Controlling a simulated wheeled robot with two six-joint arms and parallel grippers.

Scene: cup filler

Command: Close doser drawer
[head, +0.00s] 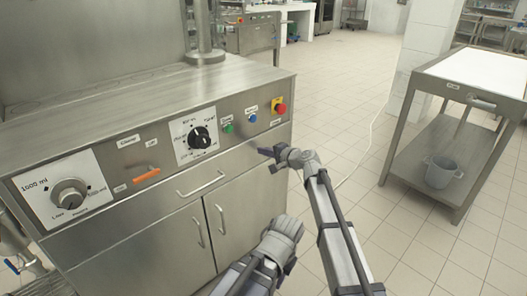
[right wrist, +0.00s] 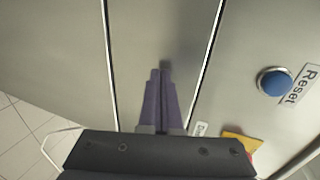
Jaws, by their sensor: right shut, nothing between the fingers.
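The doser drawer (head: 165,198) is the long steel front with a bar handle (head: 201,184), below the machine's control panel. It looks flush or nearly flush with the panel; a small gap cannot be ruled out. In the right wrist view the drawer front (right wrist: 160,35) lies between two dark seams. My right gripper (head: 266,154) is at the right end of the drawer front. Its purple fingers (right wrist: 160,75) are shut and empty, pointing at that front with a shadow at their tips. Whether they touch it is unclear.
Above the drawer, the control panel carries dials, an orange switch (head: 146,174), a blue Reset button (right wrist: 275,82) and a red emergency button (head: 280,108). Cabinet doors (head: 235,220) are below. A table (head: 437,165) with a grey bucket (head: 440,172) stands right.

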